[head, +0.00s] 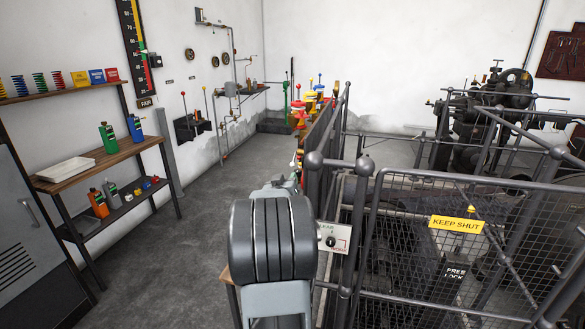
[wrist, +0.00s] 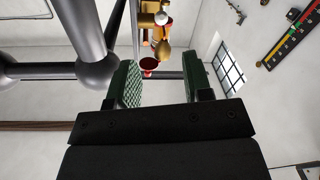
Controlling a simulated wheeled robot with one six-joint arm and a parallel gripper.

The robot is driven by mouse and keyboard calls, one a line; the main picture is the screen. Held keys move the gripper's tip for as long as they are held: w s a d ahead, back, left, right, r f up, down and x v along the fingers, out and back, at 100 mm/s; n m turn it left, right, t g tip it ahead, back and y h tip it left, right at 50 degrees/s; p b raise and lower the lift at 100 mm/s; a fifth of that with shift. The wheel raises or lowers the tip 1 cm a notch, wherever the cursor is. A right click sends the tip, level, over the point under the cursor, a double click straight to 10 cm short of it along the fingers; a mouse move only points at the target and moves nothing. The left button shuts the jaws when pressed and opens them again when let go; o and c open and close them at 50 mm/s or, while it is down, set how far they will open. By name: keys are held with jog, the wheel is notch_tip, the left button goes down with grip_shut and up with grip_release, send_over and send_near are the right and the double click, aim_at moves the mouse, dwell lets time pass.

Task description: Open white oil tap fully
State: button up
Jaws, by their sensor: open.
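My gripper (wrist: 161,84) shows in the wrist view with its two green-padded fingers wide apart and nothing held between them. Beyond the fingertips, brass fittings (wrist: 150,20) and a dark red round part (wrist: 149,64) show in the gap. A small white ball (wrist: 161,18) sits among the brass at the top; I cannot tell for sure that it is the white oil tap's handle. In the head view, my arm covers the gripper, and a small white-tipped part (head: 293,164) shows just beyond the arm. The tap's setting cannot be read.
Red and yellow fittings (head: 299,108) line the wooden panel ahead. A grey railing with ball joints (head: 364,166) and a mesh gate with a KEEP SHUT sign (head: 456,224) stand close on the right. A shelf (head: 100,164) with bottles is at left. The floor (head: 185,235) between is clear.

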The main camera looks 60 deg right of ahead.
aim_at(292, 165)
jog(key=p+x, duration=0.1)
jog(key=x, duration=1.1)
jog(key=shift+w+p, duration=0.15)
jog(key=shift+p, duration=0.15)
grip_shut()
